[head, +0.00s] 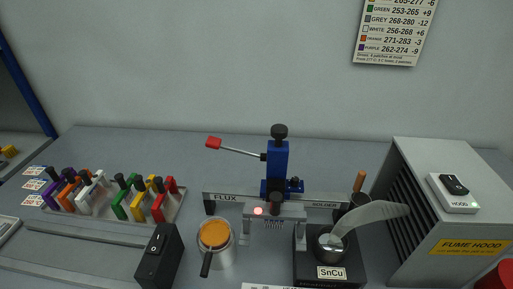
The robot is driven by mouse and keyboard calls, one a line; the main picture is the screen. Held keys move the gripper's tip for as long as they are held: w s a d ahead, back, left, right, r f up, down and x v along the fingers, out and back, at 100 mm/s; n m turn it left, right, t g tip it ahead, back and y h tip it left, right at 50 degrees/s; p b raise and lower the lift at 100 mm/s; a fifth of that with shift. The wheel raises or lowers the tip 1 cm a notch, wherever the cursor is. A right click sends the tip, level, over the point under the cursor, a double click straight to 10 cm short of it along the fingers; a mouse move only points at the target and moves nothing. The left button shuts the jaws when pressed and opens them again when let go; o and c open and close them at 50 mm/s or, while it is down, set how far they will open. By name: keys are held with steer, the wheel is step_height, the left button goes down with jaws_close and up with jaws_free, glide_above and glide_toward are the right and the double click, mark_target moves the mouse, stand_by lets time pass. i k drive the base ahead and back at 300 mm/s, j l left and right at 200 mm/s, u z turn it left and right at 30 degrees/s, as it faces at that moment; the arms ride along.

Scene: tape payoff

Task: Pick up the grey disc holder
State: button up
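A rack tray (110,222) on the left of the bench holds a row of coloured holders with black knobs. From left to right I see purple (50,196), orange (67,194), white or pale grey (84,203), green (120,208), yellow (137,209) and red (158,211). I cannot pick out a clearly grey holder; the pale one could be grey or white at this size. My gripper is not in view.
A black box (160,256) and a cup of amber flux (215,236) stand in front. A blue press (277,170) with a red-tipped lever stands mid-bench. The solder pot (331,245) and fume hood (430,190) are at right. Bench behind the rack is clear.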

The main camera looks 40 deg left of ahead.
mark_target(275, 213)
steer(key=u, duration=1.3)
